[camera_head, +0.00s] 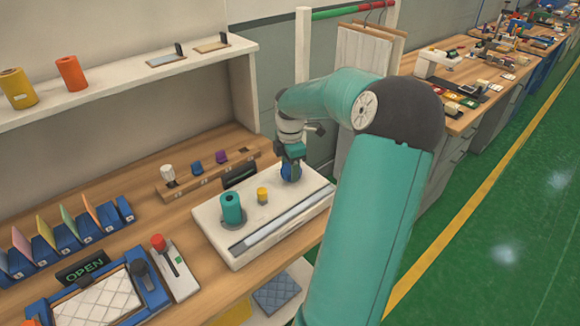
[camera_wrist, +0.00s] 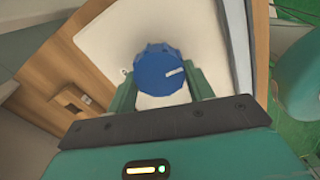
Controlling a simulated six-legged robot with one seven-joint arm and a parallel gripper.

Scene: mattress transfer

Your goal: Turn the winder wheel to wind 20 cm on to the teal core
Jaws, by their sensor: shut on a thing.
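The winder (camera_head: 262,240) is a white box on the wooden bench, with a long grey strip along its front edge. The teal core (camera_head: 232,209) stands upright on its left part, and a small yellow post (camera_head: 262,195) stands beside it. The blue winder wheel (camera_head: 291,171) is at the box's far right. My gripper (camera_head: 291,165) comes down on the wheel from above. In the wrist view the wheel (camera_wrist: 162,71) sits between the two green fingers of my gripper (camera_wrist: 163,90), its white mark pointing right. Any material on the core is too small to tell.
A low wooden rack (camera_head: 213,172) with small knobs stands behind the winder. To the left are blue bins (camera_head: 68,237), an OPEN sign (camera_head: 83,268), a red-knobbed lever box (camera_head: 172,268) and a quilted pad (camera_head: 98,303). A white shelf (camera_head: 130,82) runs above.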

